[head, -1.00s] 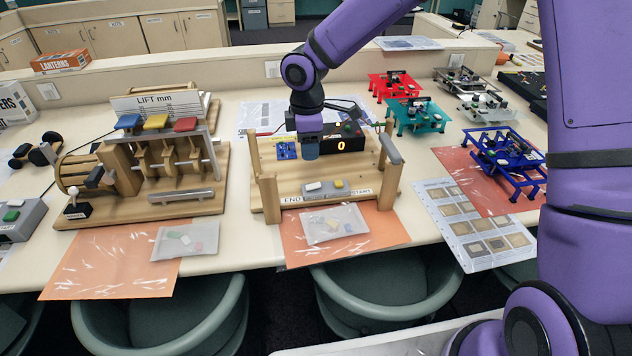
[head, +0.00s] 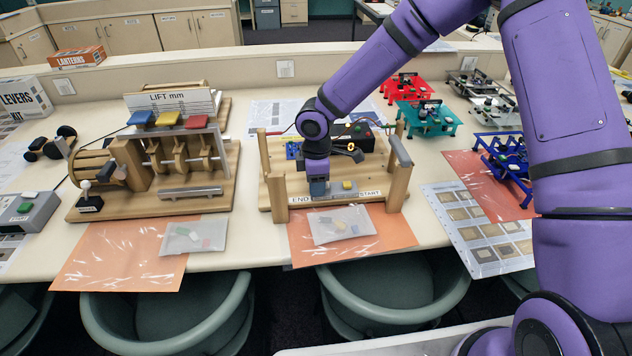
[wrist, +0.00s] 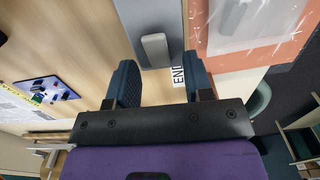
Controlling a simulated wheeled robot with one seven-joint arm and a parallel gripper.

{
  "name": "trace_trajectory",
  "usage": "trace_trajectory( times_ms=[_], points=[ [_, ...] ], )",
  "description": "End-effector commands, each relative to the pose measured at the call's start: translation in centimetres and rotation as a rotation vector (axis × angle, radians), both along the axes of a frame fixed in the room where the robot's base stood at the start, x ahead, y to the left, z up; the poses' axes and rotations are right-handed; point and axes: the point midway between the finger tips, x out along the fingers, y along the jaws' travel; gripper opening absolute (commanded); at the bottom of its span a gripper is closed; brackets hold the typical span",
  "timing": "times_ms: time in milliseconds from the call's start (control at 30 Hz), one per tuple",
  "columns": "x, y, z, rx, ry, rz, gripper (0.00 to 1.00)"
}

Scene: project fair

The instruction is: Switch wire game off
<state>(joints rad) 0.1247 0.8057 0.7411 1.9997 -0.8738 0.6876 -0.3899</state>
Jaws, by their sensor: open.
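The wire game (head: 272,170) is a wooden frame with posts, END and START labels and a black display box (head: 358,130) showing a lit orange 0. My gripper (head: 319,193) is over the panel's left end and hides the white switch in the head view. In the wrist view, my gripper (wrist: 160,78) is open and empty, and the pale switch (wrist: 154,47) on the grey panel (wrist: 153,14) shows ahead between its fingers. Contact cannot be told.
The wooden lift machine (head: 150,205) with coloured levers stands to the left. A plastic bag (head: 342,225) on an orange sheet (head: 300,248) lies in front. Red (head: 402,84), teal (head: 425,119) and blue (head: 505,160) stands are to the right.

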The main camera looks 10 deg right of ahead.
Motion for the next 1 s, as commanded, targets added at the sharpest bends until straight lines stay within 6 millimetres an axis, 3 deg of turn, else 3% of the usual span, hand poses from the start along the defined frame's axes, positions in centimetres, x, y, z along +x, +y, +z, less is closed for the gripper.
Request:
trace_trajectory(
  times_ms=[333, 533, 767, 1000],
  points=[
    [-0.01, -0.01, -0.33, 0.000, 0.000, 0.000, 0.45],
    [-0.01, -0.01, -0.31, 0.000, 0.000, 0.000, 0.00],
    [0.00, -0.19, -0.26, 0.035, 0.002, -0.004, 0.00],
    [0.02, -0.70, -0.10, 0.222, 0.004, -0.006, 0.00]
  ],
)
